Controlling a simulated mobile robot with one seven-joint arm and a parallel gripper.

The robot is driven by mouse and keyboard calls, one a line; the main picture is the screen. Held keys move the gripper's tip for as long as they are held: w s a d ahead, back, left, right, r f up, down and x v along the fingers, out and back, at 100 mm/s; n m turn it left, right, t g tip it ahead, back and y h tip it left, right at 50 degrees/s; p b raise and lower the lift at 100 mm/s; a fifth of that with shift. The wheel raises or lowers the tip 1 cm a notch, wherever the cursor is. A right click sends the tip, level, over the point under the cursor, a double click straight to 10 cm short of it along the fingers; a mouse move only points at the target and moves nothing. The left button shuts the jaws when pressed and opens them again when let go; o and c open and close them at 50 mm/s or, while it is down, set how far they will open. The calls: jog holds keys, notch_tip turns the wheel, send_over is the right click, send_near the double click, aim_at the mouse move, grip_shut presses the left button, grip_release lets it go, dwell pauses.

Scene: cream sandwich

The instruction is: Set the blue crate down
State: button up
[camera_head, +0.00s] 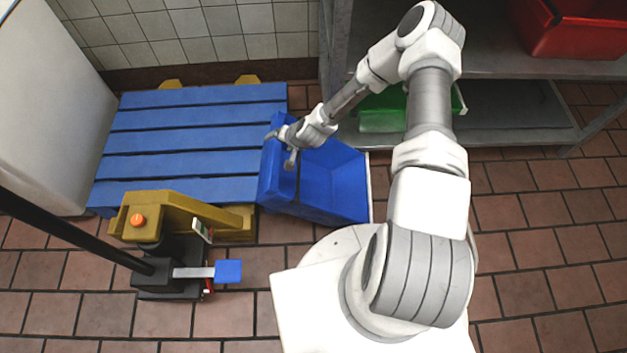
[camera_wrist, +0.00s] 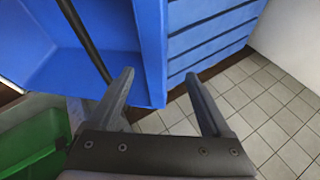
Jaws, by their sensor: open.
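The blue crate (camera_head: 338,182) is at the right edge of the blue slatted pallet (camera_head: 190,140), its open inside facing up and right. It looks tilted; I cannot tell what bears its weight. My gripper (camera_head: 288,148) is at the crate's left wall, near its upper rim. In the wrist view the crate (camera_wrist: 80,62) fills the upper left. The gripper (camera_wrist: 160,85) is open there, and the crate's rim shows between its fingers without being clamped. The crate's underside is hidden.
A yellow pallet jack (camera_head: 160,217) stands in front of the pallet. A metal shelf (camera_head: 510,105) at right holds a green crate (camera_head: 382,122) low and a red crate (camera_head: 585,38) above. Tiled floor (camera_head: 545,235) is clear at right.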

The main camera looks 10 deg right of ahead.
aim_at(278, 145)
jog(key=b+x, duration=0.1)
jog(key=x, duration=0.1)
jog(key=b+x, duration=0.1)
jog(key=x, duration=0.2)
jog(key=shift+d+f+b, duration=0.2)
jog(key=shift+f+b, duration=0.2)
jog(key=shift+f, duration=0.05)
jog(key=shift+w+a+f, duration=0.15)
jog(key=shift+w+f, duration=0.15)
jog(key=shift+w, duration=0.05)
grip_shut()
jog(key=shift+r, duration=0.2)
dwell(0.6)
